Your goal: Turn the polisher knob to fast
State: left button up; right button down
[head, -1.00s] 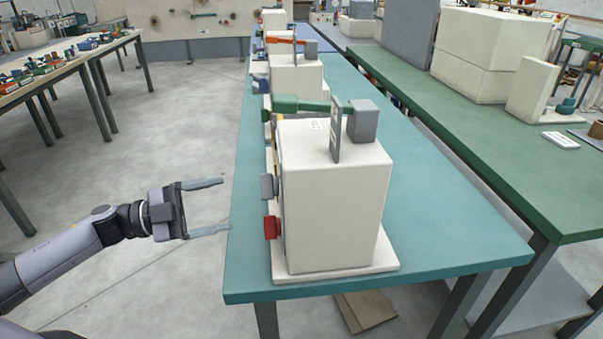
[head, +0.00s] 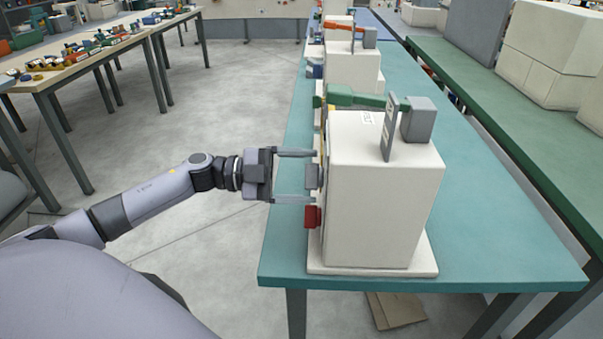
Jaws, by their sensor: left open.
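The nearest machine is a cream box (head: 384,195) on a base plate, with a green cylinder and a grey bracket on top. On its left face are a grey knob (head: 312,177) and, below it, a red part (head: 312,216). I cannot read any label or setting on that face. My left gripper (head: 297,177) is open, with one finger above and one below the height of the grey knob. Its fingertips are at or very near the knob; contact cannot be told. My right gripper is not in view.
The machine stands near the front left edge of a teal table (head: 480,235). More similar machines (head: 352,72) stand behind it in a row. A green bench (head: 520,130) lies to the right.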

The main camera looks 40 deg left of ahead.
pick_arm(q)
jog(key=c, duration=1.1)
jog(key=shift+o, duration=0.3)
jog(key=shift+f+m+b, duration=0.1)
jog(key=shift+m+b, duration=0.2)
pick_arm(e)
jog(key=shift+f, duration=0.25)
pick_arm(q)
jog(key=shift+f+m+b, duration=0.15)
jog(key=shift+m+b, duration=6.7)
jog(key=shift+m, duration=0.85)
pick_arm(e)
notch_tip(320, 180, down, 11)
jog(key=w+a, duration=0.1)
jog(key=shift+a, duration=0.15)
